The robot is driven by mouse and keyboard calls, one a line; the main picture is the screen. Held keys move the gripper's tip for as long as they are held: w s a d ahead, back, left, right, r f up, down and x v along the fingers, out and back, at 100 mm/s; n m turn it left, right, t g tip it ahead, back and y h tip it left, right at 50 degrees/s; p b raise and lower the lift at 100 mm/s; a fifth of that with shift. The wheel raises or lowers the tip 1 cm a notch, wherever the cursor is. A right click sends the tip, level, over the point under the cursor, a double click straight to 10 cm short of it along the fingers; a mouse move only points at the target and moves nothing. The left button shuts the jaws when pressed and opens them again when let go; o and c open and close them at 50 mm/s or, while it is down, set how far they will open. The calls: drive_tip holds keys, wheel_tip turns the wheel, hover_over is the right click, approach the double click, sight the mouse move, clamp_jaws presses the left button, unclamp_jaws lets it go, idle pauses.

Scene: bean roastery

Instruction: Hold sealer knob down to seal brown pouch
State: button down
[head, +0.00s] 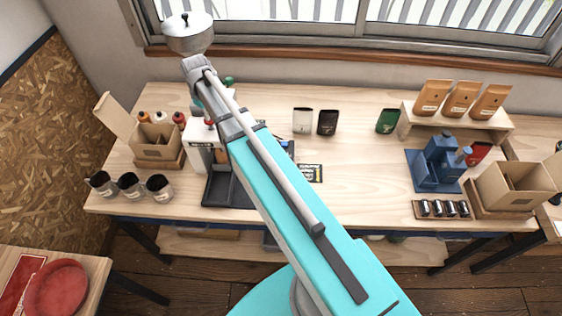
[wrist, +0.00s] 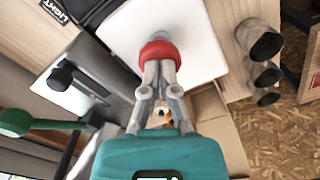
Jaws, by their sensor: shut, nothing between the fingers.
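My gripper (wrist: 160,68) is shut and empty in the wrist view. Its fingertips overlap the lower edge of a round red knob (wrist: 159,51) on a white machine (wrist: 192,32); I cannot tell whether they touch it. In the head view the white machine (head: 199,158) stands left of centre, with my arm across it hiding my fingertips. Several brown pouches (head: 460,97) stand on a small wooden riser at the back right. No brown pouch is clearly visible at the red knob. A blue device (head: 437,163) stands below the riser.
Open cartons stand left (head: 156,148) and right (head: 512,185). Dark cups (head: 130,186) line the front left. A black tray (head: 225,190) sits beside the white machine. A green-balled lever (wrist: 16,122) is close to my gripper.

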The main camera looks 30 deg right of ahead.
drive_tip(key=shift+f+b, duration=0.95)
drive_tip(key=shift+f, duration=0.05)
drive_tip(key=shift+r, duration=0.15)
idle(1.4)
drive_tip(key=shift+r+p, duration=2.95)
drive_tip(key=shift+p, duration=0.15)
drive_tip(key=s+f+m+b, duration=0.5)
drive_tip(key=s+f+b, duration=1)
drive_tip(key=s, duration=0.3)
drive_tip(key=shift+s, duration=0.1)
